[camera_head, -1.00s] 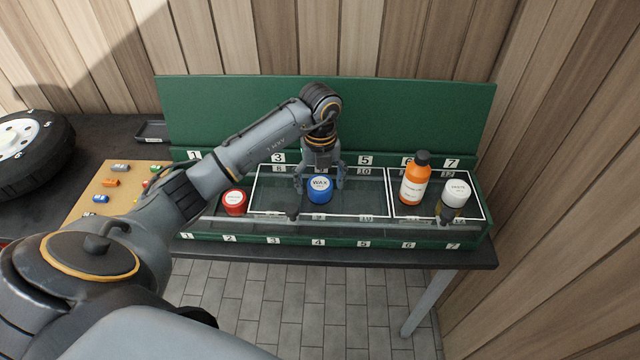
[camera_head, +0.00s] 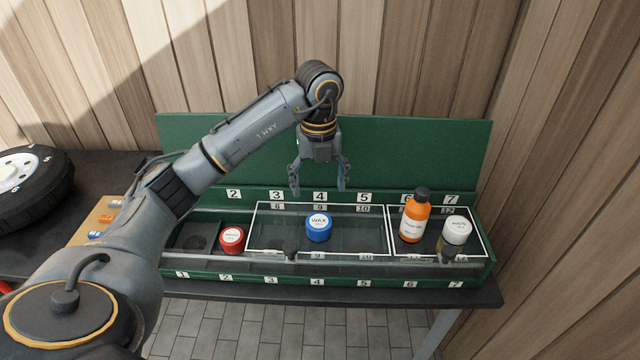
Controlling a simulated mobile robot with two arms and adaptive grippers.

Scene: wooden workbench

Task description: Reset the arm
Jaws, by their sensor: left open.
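My left gripper (camera_head: 319,180) is open and empty, pointing down in front of the green back panel. It hangs above and behind the blue wax tin (camera_head: 319,228), apart from it. The blue tin stands upright in the white-outlined middle part of the green case (camera_head: 380,279), by number 4. My left arm (camera_head: 245,130) comes in from the lower left and is bent at the wrist. My right gripper is not in view.
A red tin (camera_head: 232,240) stands left of the blue one. An orange bottle (camera_head: 414,216) and a white-lidded jar (camera_head: 455,233) stand at the right. A tyre (camera_head: 42,185) and a board with small cars (camera_head: 92,222) lie left. Wooden walls close the back and right.

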